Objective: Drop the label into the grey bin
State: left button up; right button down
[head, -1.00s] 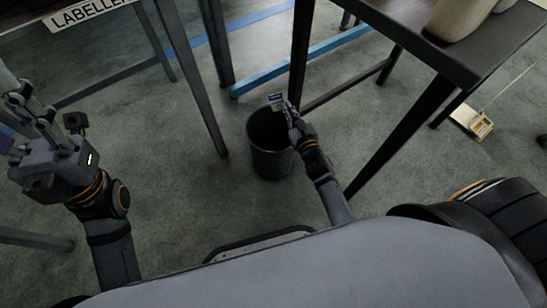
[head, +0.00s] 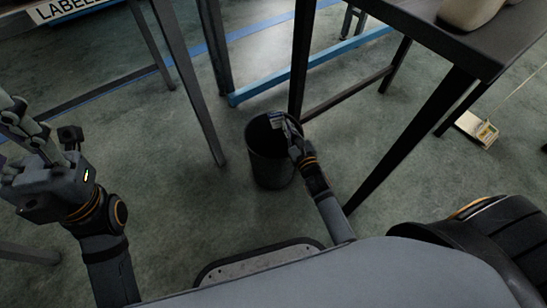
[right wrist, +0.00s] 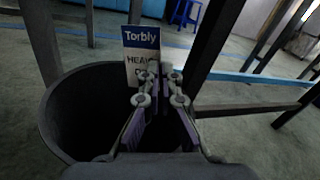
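The grey bin (head: 272,170), dark and round with an open top, stands on the floor in the middle of the head view. In the right wrist view its rim and dark inside (right wrist: 75,110) lie below and left of my fingers. My right gripper (head: 287,126) is over the bin's mouth, shut on the label (head: 277,119). In the right wrist view the label (right wrist: 141,52) is blue and white, reads "Torbly", and stands upright at the fingertips (right wrist: 160,74). My left gripper (head: 22,125) is at the far left, partly cut off; its opening is unclear.
A dark table (head: 430,32) with a pale container (head: 470,12) stands at upper right, its legs close to the bin. Another table with a "LABELLER" sign (head: 62,8) is at upper left.

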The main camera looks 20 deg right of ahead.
jog(key=c, duration=1.4)
grip_release()
jog(key=shift+c, duration=0.2)
jog(key=s, duration=0.7)
jog(key=shift+s+d, duration=0.25)
jog(key=shift+d, duration=0.05)
